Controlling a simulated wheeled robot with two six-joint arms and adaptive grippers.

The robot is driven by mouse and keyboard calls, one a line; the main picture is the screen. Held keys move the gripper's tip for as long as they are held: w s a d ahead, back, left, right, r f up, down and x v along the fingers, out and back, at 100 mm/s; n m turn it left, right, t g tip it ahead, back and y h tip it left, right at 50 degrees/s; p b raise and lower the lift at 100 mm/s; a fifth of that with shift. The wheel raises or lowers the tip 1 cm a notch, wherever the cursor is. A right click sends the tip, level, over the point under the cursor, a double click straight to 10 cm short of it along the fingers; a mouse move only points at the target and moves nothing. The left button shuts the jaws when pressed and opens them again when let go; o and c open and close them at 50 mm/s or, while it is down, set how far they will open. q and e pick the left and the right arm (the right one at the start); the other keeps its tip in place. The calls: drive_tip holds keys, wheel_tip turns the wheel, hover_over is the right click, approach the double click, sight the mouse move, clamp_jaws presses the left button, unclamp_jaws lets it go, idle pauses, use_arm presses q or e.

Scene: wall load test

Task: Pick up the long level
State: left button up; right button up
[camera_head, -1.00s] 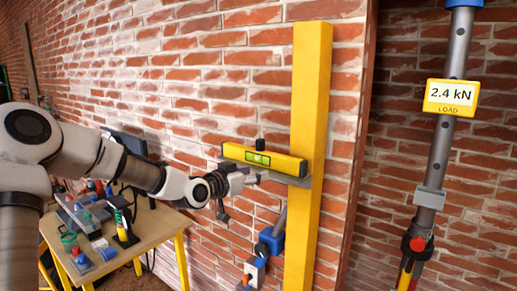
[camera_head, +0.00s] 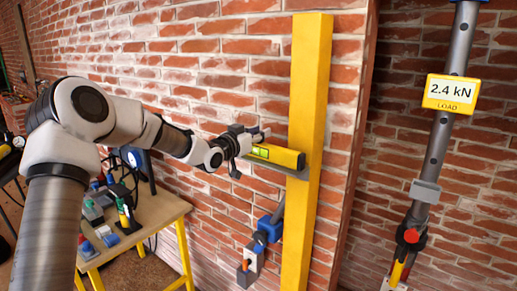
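The long level (camera_head: 283,157) is a yellow bar with a green vial. It lies on a thin grey ledge (camera_head: 296,173) at the yellow post, in front of the brick wall. My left gripper (camera_head: 256,137) is at the level's left part, with its fingers spread apart, and it hides that end. I cannot tell whether the fingers touch the level. My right gripper is not in view.
The yellow post (camera_head: 307,225) stands right beside the level. Below hangs a blue and grey device (camera_head: 268,229). A wooden table (camera_head: 158,212) with small tools is at lower left. A grey pole with a yellow load display (camera_head: 451,94) reading 2.4 kN stands at right.

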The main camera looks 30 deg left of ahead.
use_arm(q)
clamp_jaws()
drive_tip(key=shift+w, duration=0.1)
drive_tip(key=shift+r, duration=0.1)
